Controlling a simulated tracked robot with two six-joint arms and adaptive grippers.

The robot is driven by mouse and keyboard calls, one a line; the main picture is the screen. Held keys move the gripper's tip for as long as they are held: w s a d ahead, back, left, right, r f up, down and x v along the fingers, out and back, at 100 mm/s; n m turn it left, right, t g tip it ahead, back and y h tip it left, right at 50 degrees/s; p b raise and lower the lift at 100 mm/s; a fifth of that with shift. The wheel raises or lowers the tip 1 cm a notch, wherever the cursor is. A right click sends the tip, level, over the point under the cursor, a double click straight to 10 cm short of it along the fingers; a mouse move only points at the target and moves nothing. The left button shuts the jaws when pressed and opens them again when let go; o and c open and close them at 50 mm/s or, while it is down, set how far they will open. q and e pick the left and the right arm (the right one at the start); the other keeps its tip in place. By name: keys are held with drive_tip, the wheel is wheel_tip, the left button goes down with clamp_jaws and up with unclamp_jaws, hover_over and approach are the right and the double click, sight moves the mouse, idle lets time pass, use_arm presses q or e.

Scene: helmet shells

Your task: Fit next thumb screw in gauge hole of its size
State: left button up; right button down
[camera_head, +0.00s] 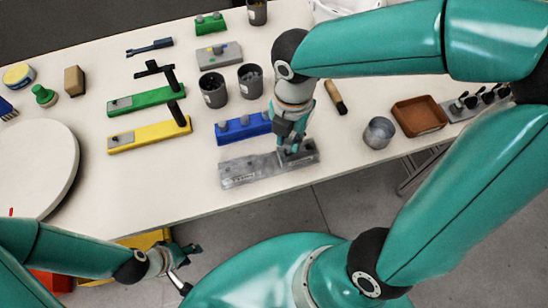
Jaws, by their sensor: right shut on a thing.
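A grey metal gauge block (240,174) lies near the front edge of the table, slightly tilted in the picture. My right gripper (290,150) points down over its right part. It is shut on a thumb screw, which is mostly hidden by the fingers. I cannot tell whether the screw is inside a hole. A blue rack (229,132) with rounded knobs stands just behind the gauge, partly hidden by my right arm. My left gripper (190,250) is low, in front of the table and away from the gauge; its jaws are too small to read.
Green (150,100) and yellow (150,134) fixtures stand to the left, beside a round white disc (35,165). Dark cups (213,90) stand behind the blue rack. A metal cup (379,133) and brown tray (419,116) stand right. The table front left of the gauge is clear.

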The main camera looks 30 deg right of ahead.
drive_tip(key=shift+f+b, duration=1.25)
drive_tip(key=shift+f, duration=0.4)
idle(1.2)
drive_tip(key=c, duration=0.9)
unclamp_jaws()
drive_tip(key=shift+r, duration=0.15)
wheel_tip(320, 180, up, 12)
drive_tip(key=shift+f, duration=0.2)
